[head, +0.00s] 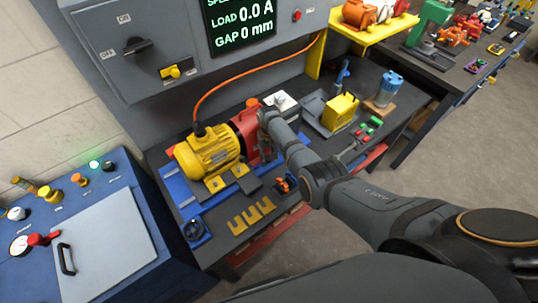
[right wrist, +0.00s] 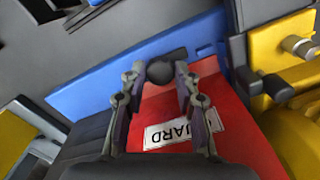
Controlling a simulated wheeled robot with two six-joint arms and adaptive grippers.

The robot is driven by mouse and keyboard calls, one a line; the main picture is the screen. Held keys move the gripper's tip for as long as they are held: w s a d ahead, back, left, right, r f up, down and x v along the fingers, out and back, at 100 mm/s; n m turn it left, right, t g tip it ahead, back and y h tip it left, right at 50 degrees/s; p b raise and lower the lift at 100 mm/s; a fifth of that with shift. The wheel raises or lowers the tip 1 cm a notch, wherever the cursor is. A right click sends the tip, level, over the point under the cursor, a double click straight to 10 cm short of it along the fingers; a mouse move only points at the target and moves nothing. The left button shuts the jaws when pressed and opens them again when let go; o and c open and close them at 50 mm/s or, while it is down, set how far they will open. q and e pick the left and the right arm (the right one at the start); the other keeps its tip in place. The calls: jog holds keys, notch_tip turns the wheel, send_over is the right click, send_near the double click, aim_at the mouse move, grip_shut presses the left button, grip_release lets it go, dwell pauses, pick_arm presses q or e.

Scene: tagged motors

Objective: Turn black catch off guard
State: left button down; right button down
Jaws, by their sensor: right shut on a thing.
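A red guard (head: 245,126) sits beside the yellow motor (head: 205,152) on the bench. In the right wrist view the guard (right wrist: 215,105) carries a white label reading "GUARD", partly covered by a finger. The round black catch (right wrist: 167,71) lies at the guard's edge, against a blue base plate (right wrist: 130,75). My right gripper (right wrist: 160,80) has its fingertips on either side of the black catch and is shut on it. In the head view my right gripper (head: 262,150) is at the guard's right side, and the catch is hidden there. My left gripper is not in view.
An orange cable (head: 240,72) rises from the motor to the grey panel (head: 165,55). Yellow brackets (head: 250,215) lie at the bench front. A yellow block (head: 341,112) and a blue canister (head: 388,88) stand to the right. A blue control console (head: 135,205) is at left.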

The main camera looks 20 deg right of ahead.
aim_at(269, 157)
dwell(0.4)
jog(key=c, duration=1)
grip_release()
jog(key=shift+r, duration=0.15)
notch_tip(269, 157, up, 12)
jog(key=shift+f, duration=0.1)
